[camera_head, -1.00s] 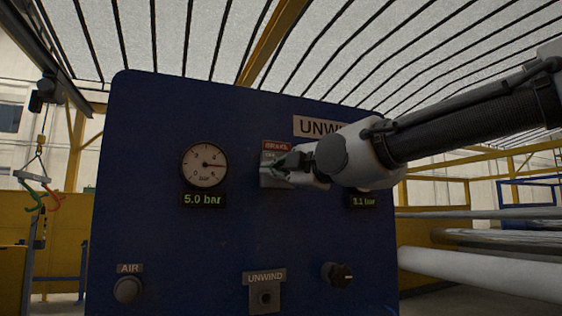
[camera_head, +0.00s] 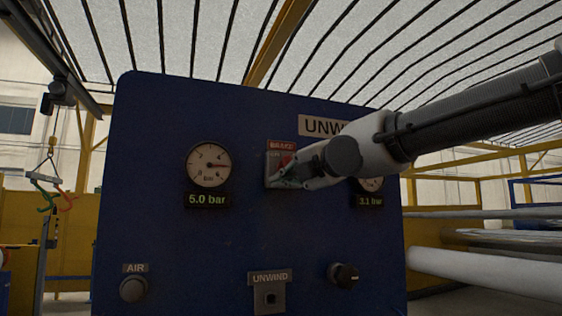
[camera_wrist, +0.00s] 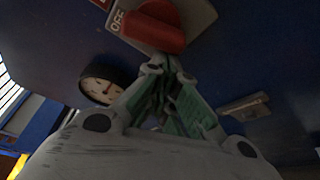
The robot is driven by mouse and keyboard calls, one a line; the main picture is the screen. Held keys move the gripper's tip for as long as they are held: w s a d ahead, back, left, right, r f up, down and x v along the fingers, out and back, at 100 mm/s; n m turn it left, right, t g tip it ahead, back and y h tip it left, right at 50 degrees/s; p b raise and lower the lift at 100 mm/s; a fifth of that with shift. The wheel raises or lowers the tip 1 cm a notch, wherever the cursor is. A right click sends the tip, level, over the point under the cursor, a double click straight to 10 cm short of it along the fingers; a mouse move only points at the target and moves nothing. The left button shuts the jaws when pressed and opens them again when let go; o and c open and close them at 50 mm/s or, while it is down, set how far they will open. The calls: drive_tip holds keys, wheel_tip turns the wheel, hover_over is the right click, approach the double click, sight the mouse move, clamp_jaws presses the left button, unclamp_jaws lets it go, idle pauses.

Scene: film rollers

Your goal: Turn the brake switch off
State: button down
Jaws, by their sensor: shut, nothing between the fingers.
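The brake switch is a red knob (camera_head: 287,160) on a grey plate (camera_head: 273,160) under a red BRAKE label (camera_head: 283,146) on the blue panel. In the wrist view the red knob (camera_wrist: 153,27) is large at the top, with one end near the OFF mark (camera_wrist: 118,20) on the plate. My gripper (camera_head: 284,181) is in front of the lower part of the plate, partly hiding it. In the wrist view its fingertips (camera_wrist: 166,68) are together and empty, just below the knob. I cannot tell whether they touch it.
A gauge (camera_head: 208,165) reading 5.0 bar is left of the switch; another gauge (camera_head: 371,184) is partly behind my wrist. Lower down are the AIR button (camera_head: 133,289), the UNWIND switch (camera_head: 269,298) and a black knob (camera_head: 345,275). White rollers (camera_head: 490,274) lie to the right.

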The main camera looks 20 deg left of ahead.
drive_tip(key=shift+w+d+f+n+h, duration=0.25)
drive_tip(key=shift+n+h, duration=0.2)
drive_tip(key=shift+n, duration=0.55)
drive_tip(key=shift+w+d+f+n+h, duration=0.2)
drive_tip(key=shift+n+h, duration=0.25)
drive_tip(key=shift+n, duration=0.55)
drive_tip(key=shift+w, duration=0.1)
